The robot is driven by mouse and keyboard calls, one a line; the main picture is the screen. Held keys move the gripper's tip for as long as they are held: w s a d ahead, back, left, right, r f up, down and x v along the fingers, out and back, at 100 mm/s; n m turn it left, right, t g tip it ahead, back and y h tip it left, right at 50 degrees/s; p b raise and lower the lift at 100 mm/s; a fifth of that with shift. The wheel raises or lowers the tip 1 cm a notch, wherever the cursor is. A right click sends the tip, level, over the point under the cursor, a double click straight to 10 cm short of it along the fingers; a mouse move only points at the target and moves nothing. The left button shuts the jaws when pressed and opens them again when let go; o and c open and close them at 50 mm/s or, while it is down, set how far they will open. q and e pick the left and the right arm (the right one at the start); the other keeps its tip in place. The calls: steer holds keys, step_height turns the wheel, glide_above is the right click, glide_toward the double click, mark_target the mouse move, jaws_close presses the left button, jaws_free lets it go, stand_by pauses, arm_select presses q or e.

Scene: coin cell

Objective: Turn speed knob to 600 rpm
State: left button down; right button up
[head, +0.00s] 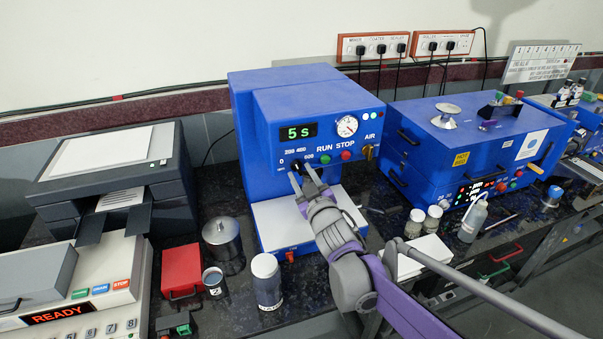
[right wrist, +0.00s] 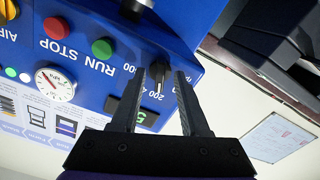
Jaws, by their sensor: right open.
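The blue machine (head: 290,110) carries a small black speed knob (head: 296,167) on its front, with marks from 0 to 600 around it. In the right wrist view the knob (right wrist: 159,72) shows upside down with a white pointer line, which appears near the 200–400 marks; its exact setting is hard to read. My right gripper (head: 303,180) is open, its fingers reaching toward the panel at the knob. In the wrist view the fingertips lie close around the knob; I cannot tell whether they touch it. My left gripper is out of view.
The green display (head: 298,132) reads 5 s. The green RUN button (head: 325,158) and red STOP button (head: 347,155) sit close right of the knob. A white platform (head: 275,225) lies below. A metal pot (head: 222,240) and a white-lidded jar (head: 266,280) stand at the left front.

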steer(key=shift+w, duration=0.15)
steer(key=shift+c, duration=0.2)
jaws_close()
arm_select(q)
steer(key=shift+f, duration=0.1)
